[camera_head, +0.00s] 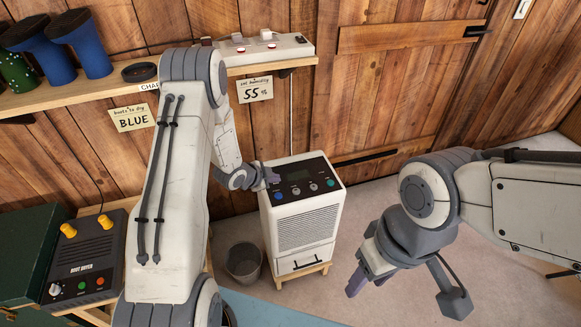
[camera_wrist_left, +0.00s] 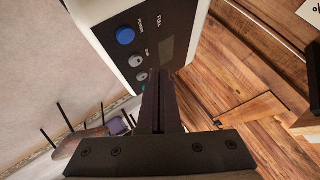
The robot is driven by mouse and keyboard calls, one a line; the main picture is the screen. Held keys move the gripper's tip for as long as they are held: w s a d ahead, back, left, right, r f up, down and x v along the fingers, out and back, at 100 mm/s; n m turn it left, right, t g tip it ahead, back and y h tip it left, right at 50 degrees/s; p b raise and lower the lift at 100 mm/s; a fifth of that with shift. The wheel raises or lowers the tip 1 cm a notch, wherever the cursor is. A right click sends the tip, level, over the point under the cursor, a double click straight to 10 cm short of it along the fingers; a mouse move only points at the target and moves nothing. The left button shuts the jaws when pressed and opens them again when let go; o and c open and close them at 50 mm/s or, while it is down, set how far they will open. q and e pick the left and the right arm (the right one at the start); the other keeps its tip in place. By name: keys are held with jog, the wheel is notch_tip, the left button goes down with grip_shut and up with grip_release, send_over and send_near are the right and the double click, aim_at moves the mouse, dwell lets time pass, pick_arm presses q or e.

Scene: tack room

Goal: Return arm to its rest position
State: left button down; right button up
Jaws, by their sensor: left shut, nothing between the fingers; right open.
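My left arm (camera_head: 180,180) rises through the middle-left of the head view and bends down to my left gripper (camera_head: 272,177). That gripper is shut and empty, at the left edge of the control panel on a white dehumidifier (camera_head: 305,225). In the left wrist view the shut fingers (camera_wrist_left: 158,105) point toward the panel, close to its knobs and blue button (camera_wrist_left: 125,36). I cannot tell whether the fingertips touch it. My right gripper (camera_head: 368,278) is open and empty, low over the floor to the right of the dehumidifier.
A shelf (camera_head: 100,95) with boots and a white power strip (camera_head: 265,48) runs along the wall, close to my left elbow. A boot dryer (camera_head: 85,262) stands at the lower left. A grey bucket (camera_head: 244,262) stands beside the dehumidifier. Floor at the right is clear.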

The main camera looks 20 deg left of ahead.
pick_arm(q)
jog(key=s+d+r+n+g+y, duration=0.25)
jog(key=s+d+r, duration=0.65)
jog(key=d+r, duration=0.5)
jog(key=s+d+r+n+g, duration=0.1)
jog(key=s+r+g, duration=0.1)
jog(key=s, duration=0.7)
jog(key=s+d+r+n+g, duration=0.1)
jog(key=s+r, duration=0.3)
jog(key=s, duration=0.4)
jog(key=s+d+r+n+g, duration=0.1)
jog(key=s+d+r+g, duration=0.1)
jog(key=s, duration=0.7)
jog(key=shift+s+d+r+g, duration=0.3)
jog(key=shift+s+r+g, duration=0.1)
jog(key=shift+g, duration=0.15)
jog(key=shift+w, duration=0.1)
